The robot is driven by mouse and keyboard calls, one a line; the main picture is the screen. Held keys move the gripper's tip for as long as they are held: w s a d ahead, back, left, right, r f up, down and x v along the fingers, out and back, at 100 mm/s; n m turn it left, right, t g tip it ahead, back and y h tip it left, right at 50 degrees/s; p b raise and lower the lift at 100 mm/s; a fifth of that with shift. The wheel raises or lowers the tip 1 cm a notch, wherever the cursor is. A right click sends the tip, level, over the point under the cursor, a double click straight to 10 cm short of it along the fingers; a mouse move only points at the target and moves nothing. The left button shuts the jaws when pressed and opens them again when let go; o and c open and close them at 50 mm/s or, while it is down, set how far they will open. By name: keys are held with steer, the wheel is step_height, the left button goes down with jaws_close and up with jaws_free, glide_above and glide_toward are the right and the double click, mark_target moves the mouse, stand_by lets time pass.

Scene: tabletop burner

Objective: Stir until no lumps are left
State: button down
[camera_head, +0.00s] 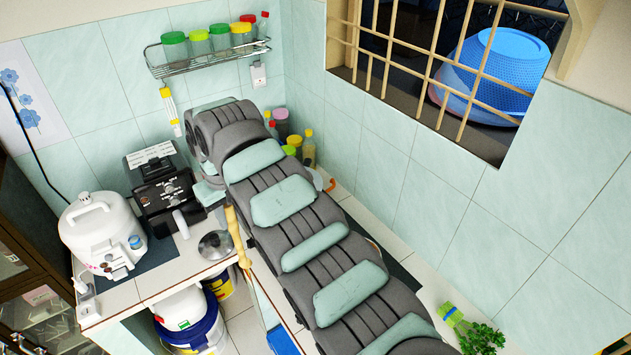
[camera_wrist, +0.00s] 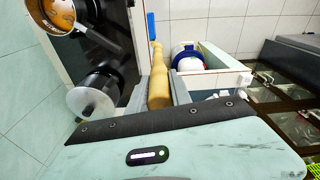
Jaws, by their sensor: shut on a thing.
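My gripper (camera_wrist: 161,84) is shut on a turned wooden tool (camera_wrist: 158,92), shaped like a pestle or rolling pin. The tool also shows beside my arm in the head view (camera_head: 236,234). A pan (camera_wrist: 56,14) with orange-brown contents and a dark handle is at the upper left of the wrist view, cut by the frame edge. The tool is apart from it. Lumps cannot be made out. My arm hides most of the burner area in the head view.
A round metal lid with a knob (camera_head: 215,244) lies at the counter edge, left of the tool. A white cooker (camera_head: 101,236) and a black appliance (camera_head: 160,187) stand further left. Buckets (camera_head: 190,331) sit below. Greens (camera_head: 482,338) lie at lower right.

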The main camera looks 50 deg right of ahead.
steer(key=s+d+m+p, duration=0.1)
steer(key=s+d, duration=0.9)
steer(key=d, duration=0.3)
steer(key=s+d+m+p, duration=0.1)
steer(key=s+d, duration=1)
steer(key=d, duration=0.2)
step_height(320, 180, down, 12)
steer(key=b, duration=0.1)
steer(key=shift+d+r+b, duration=0.15)
steer(key=shift+d+b, duration=0.1)
steer(key=shift+b, duration=0.1)
steer(key=shift+w, duration=0.1)
